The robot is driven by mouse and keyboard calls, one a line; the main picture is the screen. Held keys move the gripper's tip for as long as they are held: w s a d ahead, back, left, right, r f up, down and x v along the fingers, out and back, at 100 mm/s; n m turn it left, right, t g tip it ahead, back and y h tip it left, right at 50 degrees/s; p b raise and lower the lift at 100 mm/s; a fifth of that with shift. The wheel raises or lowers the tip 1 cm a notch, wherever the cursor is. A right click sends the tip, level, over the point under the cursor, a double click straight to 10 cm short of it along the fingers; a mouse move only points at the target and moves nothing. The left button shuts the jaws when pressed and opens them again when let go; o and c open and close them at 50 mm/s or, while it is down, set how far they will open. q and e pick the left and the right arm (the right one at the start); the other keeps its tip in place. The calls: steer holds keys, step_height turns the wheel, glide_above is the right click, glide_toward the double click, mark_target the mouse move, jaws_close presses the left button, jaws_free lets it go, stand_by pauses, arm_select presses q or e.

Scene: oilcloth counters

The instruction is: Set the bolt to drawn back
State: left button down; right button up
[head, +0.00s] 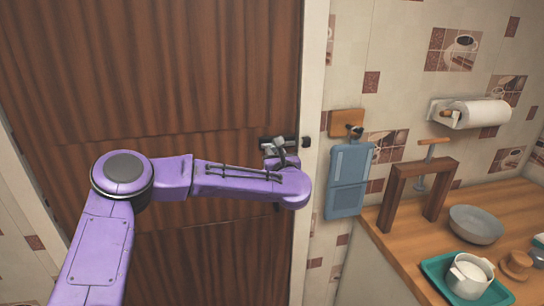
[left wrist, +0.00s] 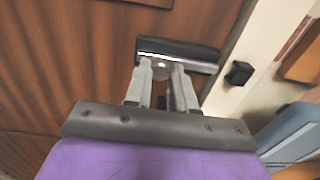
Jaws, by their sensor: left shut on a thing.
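The bolt (head: 270,140) is a short dark and chrome bar mounted across the right edge of the brown wooden door (head: 150,70). In the left wrist view the bolt (left wrist: 198,54) ends short of the small black keeper (left wrist: 240,73) on the pale frame, with a narrow gap between them. The keeper also shows in the head view (head: 306,142). My left gripper (head: 279,156) is at the bolt from below. In the left wrist view its grey fingers (left wrist: 162,72) are closed around the bolt's small knob, mostly hidden between them. My right gripper is out of view.
Right of the door frame (head: 312,80), a blue board (head: 348,180) hangs from a wooden wall hook block (head: 346,122). A wooden counter (head: 400,255) holds a wooden stand (head: 390,195), a grey bowl (head: 476,225) and a teal tray (head: 436,268) with a white pot (head: 468,276).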

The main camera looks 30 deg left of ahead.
arm_select(q)
steer(key=c, duration=1.1)
jaws_free()
steer(key=shift+s+a+f, duration=0.1)
steer(key=shift+o, duration=0.8)
steer(key=shift+s+a, duration=0.1)
steer(key=shift+s, duration=0.05)
steer(key=b+v, duration=0.4)
steer(key=v, duration=0.6)
steer(key=shift+s+d+b, duration=0.15)
steer(key=shift+d+b, duration=0.05)
steer(key=shift+b, duration=0.2)
